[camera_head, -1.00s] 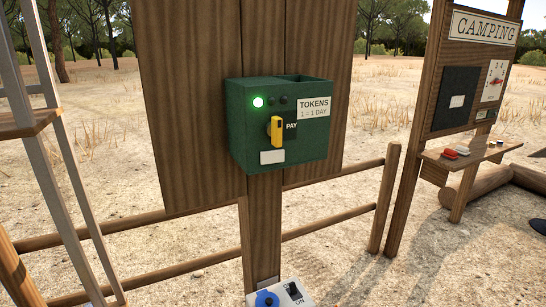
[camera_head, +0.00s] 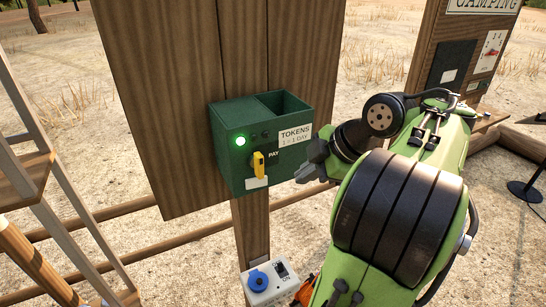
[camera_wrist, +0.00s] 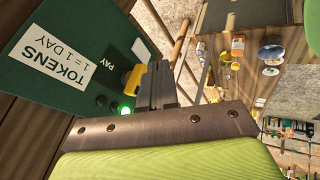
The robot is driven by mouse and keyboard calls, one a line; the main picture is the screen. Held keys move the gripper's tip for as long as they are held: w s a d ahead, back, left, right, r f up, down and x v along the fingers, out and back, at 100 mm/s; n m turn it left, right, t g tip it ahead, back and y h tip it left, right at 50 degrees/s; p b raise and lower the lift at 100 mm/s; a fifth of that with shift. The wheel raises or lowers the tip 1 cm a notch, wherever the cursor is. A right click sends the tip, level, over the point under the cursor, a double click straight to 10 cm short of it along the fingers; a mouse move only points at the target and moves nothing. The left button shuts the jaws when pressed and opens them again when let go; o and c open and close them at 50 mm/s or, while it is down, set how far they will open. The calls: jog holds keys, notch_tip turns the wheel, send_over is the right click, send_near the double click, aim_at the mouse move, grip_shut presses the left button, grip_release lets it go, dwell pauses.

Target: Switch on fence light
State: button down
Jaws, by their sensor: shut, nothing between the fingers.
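A white box (camera_head: 258,297) with a blue round cap (camera_head: 258,281) and a small black switch (camera_head: 281,268) marked ON is low on the post; which way the switch is set is too small to tell. Above it hangs a green token box (camera_head: 230,170) with a lit green lamp (camera_head: 240,141) and an upright yellow lever (camera_head: 258,164) beside the word PAY. My gripper (camera_head: 308,164) is shut and empty, at the token box's right front. In the wrist view, its fingers (camera_wrist: 158,84) appear beside the yellow lever (camera_wrist: 133,80); contact cannot be told.
A wooden board (camera_head: 170,90) stands behind the token box. A wooden rail fence (camera_head: 115,208) runs behind, and a ladder (camera_head: 60,195) stands at left. A camping sign board (camera_head: 445,60) is at the right. An orange item (camera_head: 306,291) lies beside the white box, partly hidden by my arm.

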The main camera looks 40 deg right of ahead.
aim_at(257, 183)
jog(key=w+f+b, duration=0.1)
jog(key=w+f, duration=0.3)
jog(key=w+f+b, duration=0.2)
jog(key=w+f, duration=0.2)
jog(key=w, duration=0.1)
jog(key=shift+w, duration=0.1)
dwell(0.3)
jog(key=shift+a, duration=0.1)
